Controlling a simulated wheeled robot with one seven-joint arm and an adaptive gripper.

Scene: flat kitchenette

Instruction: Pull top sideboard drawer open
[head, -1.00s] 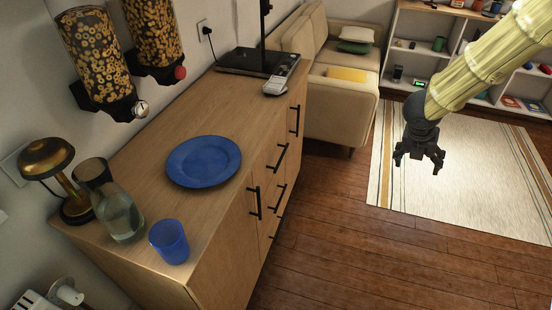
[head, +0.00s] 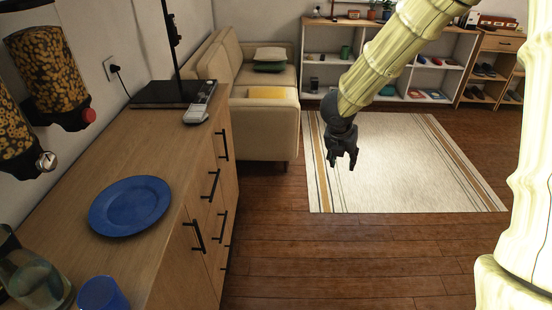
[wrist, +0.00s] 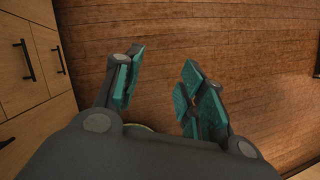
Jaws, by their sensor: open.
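The wooden sideboard (head: 160,195) runs along the wall at the left of the head view. Its top drawer has a dark bar handle (head: 211,185), with more drawer handles below it. The drawer fronts look shut and flush. My gripper (head: 343,163) hangs open and empty, fingers down, over the floor well to the right of the sideboard. In the wrist view my gripper's fingers (wrist: 158,88) are spread with only floor between them. Sideboard fronts with dark handles (wrist: 25,61) show at the left edge there; I cannot tell which drawer is which.
A blue plate (head: 130,206), a blue cup (head: 102,295) and a glass carafe (head: 32,280) stand on the sideboard. A beige sofa (head: 265,125) stands beyond it. Wooden floor (head: 300,255) in front is clear, with a rug (head: 410,165) farther off.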

